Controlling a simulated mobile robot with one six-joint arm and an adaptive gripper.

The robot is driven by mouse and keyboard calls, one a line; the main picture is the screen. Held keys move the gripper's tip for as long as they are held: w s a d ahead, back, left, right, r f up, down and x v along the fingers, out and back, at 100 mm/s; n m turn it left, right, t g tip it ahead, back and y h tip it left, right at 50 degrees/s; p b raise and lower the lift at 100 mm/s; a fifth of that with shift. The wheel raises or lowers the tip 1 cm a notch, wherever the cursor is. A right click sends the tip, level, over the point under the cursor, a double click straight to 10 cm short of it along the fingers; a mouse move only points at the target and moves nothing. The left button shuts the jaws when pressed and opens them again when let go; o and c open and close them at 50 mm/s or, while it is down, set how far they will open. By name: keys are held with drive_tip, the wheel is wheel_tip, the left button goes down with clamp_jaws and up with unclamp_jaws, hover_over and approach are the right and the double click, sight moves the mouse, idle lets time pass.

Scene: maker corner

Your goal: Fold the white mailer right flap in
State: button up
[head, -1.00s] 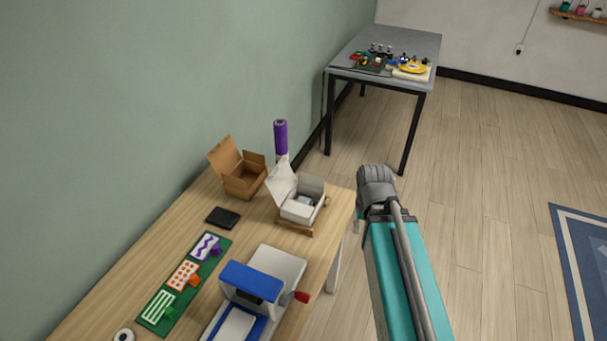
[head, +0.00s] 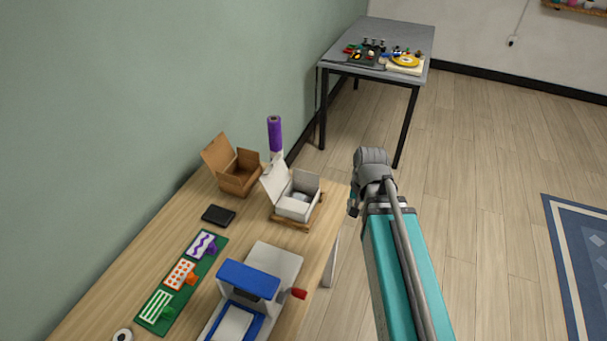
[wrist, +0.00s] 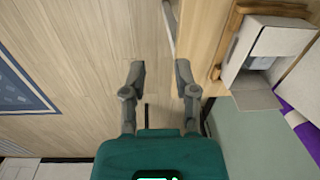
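The white mailer (head: 294,210) stands open on the wooden table, its lid (head: 274,182) raised at the back left. A side flap (head: 306,181) stands up at its far right. Inside is a pale item (head: 301,197) that I cannot make out. The wrist view shows the mailer (wrist: 236,57) at the upper right, with a flap (wrist: 254,93) sticking out at its lower side. My gripper (wrist: 160,72) is open and empty, over the floor beside the table, to the right of the mailer in the head view. Its fingers touch nothing.
The mailer sits on a wooden tray (head: 291,225). A brown open box (head: 236,182) and a purple roll (head: 274,134) stand behind it. A blue and white press (head: 248,281) with a red handle is in front.

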drive_tip(key=w+a+r+m+y+p, duration=0.2)
drive_tip(key=w+a+r+m, duration=0.15)
drive_tip(key=w+m, duration=0.6)
drive_tip(key=m+y+p, duration=0.2)
drive_tip(key=m+p, duration=0.1)
drive_tip(key=m, duration=0.7)
approach(304, 173)
drive_tip(key=v, duration=0.3)
drive_tip(key=shift+s+f+n+t, duration=0.1)
drive_tip(key=shift+s+n+t, duration=0.15)
drive_tip(key=shift+s+t, duration=0.2)
drive_tip(key=shift+f+b, duration=0.2)
drive_tip(key=shift+b, duration=0.2)
drive_tip(key=b+x, duration=1.2)
drive_tip(key=x, duration=0.1)
drive_tip(key=shift+f, duration=0.25)
drive_tip(key=shift+c, duration=0.3)
clamp_jaws()
